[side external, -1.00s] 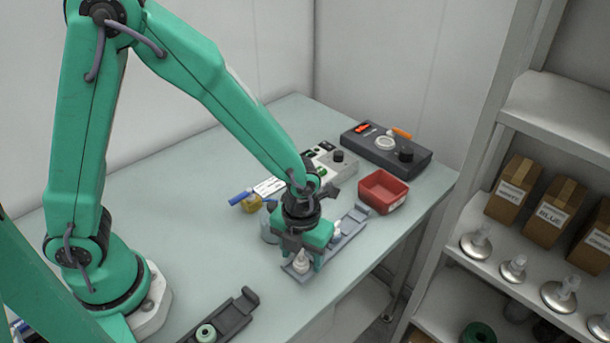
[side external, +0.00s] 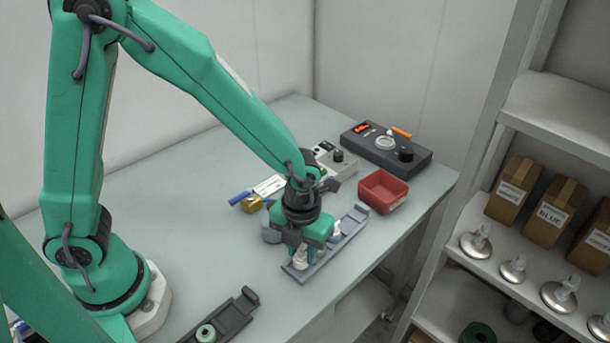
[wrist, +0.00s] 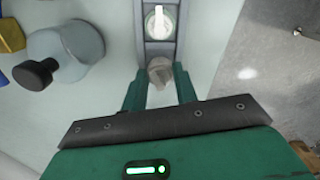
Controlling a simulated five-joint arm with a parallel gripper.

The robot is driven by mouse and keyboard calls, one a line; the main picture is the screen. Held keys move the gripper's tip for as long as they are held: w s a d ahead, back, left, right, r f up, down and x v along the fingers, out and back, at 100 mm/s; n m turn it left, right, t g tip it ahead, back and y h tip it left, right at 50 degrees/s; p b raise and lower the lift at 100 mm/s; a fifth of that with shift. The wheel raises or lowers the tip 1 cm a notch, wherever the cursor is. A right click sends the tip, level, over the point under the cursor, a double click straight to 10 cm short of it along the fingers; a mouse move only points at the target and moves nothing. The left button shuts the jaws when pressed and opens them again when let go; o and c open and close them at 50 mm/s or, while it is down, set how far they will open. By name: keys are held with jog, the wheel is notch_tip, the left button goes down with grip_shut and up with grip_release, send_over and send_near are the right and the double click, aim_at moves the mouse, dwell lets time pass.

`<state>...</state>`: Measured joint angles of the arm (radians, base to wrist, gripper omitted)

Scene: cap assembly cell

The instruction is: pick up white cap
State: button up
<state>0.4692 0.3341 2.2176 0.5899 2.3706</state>
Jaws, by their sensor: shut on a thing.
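A white cap (side external: 300,257) sits at the near end of a grey rail-like tray (side external: 351,226) in the side view. My gripper (wrist: 159,80) points down over that end and is shut on the cap, with one finger on each side. In the wrist view the held cap (wrist: 160,72) looks greyish and shaded between the fingertips. Whether it is clear of the tray I cannot tell. A second white piece (wrist: 158,22) stands farther along the tray, apart from my gripper. My gripper body also shows in the side view (side external: 303,243) and hides part of the tray.
A dark holder with a green ring (side external: 206,333) is nearer the camera. Shelves (side external: 560,110) stand right of the table.

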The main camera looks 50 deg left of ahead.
jog(key=r, duration=0.3)
jog(key=shift+s+d+r, duration=0.1)
jog(key=shift+s+d, duration=0.2)
jog(key=shift+s, duration=0.1)
jog(key=s+d+r, duration=0.5)
jog(key=s+r, duration=0.1)
jog(key=s, duration=0.3)
jog(key=shift+d+r, duration=0.15)
jog(key=shift+d, duration=0.15)
jog(key=n, duration=0.4)
send_near(301, 258)
jog(key=w+a, duration=0.2)
jog(key=w, duration=0.2)
jog(key=w+a+n, duration=0.4)
jog(key=w+a, duration=0.4)
jog(key=a, duration=0.4)
jog(key=shift+w+a, duration=0.3)
jog(key=shift+a, duration=0.1)
jog(key=shift+f, duration=3.25)
